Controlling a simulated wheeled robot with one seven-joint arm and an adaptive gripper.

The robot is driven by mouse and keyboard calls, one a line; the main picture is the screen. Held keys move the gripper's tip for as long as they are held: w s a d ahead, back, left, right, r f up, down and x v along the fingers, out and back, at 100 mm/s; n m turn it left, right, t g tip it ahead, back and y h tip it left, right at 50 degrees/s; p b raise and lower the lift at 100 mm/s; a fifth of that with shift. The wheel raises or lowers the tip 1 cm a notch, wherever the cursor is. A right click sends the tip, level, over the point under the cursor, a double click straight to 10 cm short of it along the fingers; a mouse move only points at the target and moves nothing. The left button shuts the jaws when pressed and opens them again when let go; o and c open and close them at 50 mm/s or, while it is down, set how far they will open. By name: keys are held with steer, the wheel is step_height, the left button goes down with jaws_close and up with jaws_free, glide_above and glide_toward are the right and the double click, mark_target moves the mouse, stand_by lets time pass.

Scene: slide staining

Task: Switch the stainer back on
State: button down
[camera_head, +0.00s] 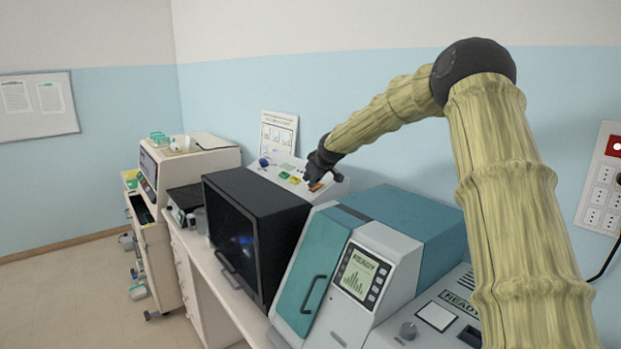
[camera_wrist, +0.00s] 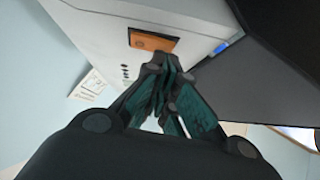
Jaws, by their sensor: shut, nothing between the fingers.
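A pale grey machine with a sloped top panel (camera_head: 335,186) stands against the wall, partly hidden behind a black box. The panel carries green, yellow and orange parts. My gripper (camera_head: 311,180) is over its right end, close to the orange part (camera_head: 317,187). In the wrist view my gripper (camera_wrist: 165,62) is shut and empty, its fingertips just below an orange rectangular part (camera_wrist: 152,41) on a grey face (camera_wrist: 100,30). I cannot tell whether the tips touch it. Small dark dots line the face beside it. No label says which machine is the stainer.
The black box (camera_head: 253,225) with a dark glass front stands in front of the panel. A teal and grey machine (camera_head: 402,230) showing "READY" is to its right, with another "READY" display (camera_head: 461,301) at far right. A wall panel (camera_head: 604,180) has a lit red light.

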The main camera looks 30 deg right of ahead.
steer(key=shift+f+h+b, duration=0.3)
steer(key=shift+f+b, duration=0.15)
steer(key=shift+b, duration=0.45)
steer(key=shift+a+r+p, duration=0.1)
steer(key=shift+r+p, duration=0.15)
steer(key=shift+p, duration=0.05)
steer(key=shift+r, duration=0.2)
steer(key=shift+r+p, duration=0.45)
steer(key=shift+r, duration=0.15)
